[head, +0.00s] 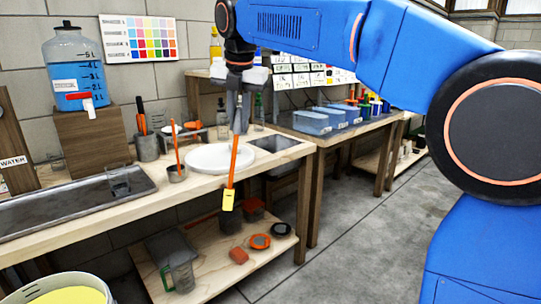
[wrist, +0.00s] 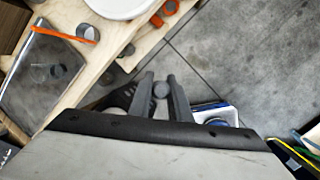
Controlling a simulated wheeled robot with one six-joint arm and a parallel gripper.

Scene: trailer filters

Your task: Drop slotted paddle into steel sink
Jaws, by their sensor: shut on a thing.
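My gripper (head: 239,125) is shut on the slotted paddle (head: 234,162), seen in the head view as a long thin orange shaft.
A lower shelf (head: 215,268) holds a jug and lids. Floor (head: 350,235) to the right is clear.

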